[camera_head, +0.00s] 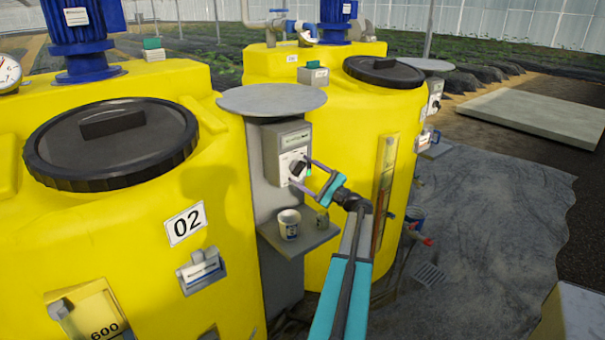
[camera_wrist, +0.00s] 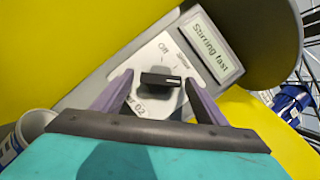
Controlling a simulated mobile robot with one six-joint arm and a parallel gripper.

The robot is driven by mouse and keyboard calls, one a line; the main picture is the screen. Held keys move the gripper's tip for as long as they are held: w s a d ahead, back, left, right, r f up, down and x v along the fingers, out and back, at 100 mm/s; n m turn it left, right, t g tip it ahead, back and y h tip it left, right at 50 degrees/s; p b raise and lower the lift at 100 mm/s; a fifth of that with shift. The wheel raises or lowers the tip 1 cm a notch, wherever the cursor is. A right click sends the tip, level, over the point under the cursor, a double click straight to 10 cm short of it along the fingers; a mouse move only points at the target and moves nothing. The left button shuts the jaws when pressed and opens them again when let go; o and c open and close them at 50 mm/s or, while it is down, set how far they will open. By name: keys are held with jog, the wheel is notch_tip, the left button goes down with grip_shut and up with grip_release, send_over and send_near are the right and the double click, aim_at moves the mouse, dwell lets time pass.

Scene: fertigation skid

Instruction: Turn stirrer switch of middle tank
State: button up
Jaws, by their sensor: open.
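The stirrer switch is a black knob (camera_wrist: 160,80) on a white plate, on a grey box (camera_head: 291,140) fixed to a post beside the yellow tank marked 02 (camera_head: 186,225). In the wrist view the knob lies crosswise, with its white mark at the right end. The box's display (camera_wrist: 214,50) reads "Stirring fast". "Off" is printed up-left of the knob, and a partly hidden label ends in "02". My gripper (camera_wrist: 159,77) is open, its purple fingers on either side of the knob. I cannot tell whether they touch it. It also shows in the head view (camera_head: 302,174).
A round grey plate (camera_head: 272,98) overhangs the box. Another yellow tank (camera_head: 345,110) stands behind. The floor at right is largely clear.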

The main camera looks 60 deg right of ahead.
jog(key=b+v, duration=0.2)
jog(key=v, duration=1.1)
jog(key=shift+s+b, duration=0.3)
jog(key=shift+f, duration=0.1)
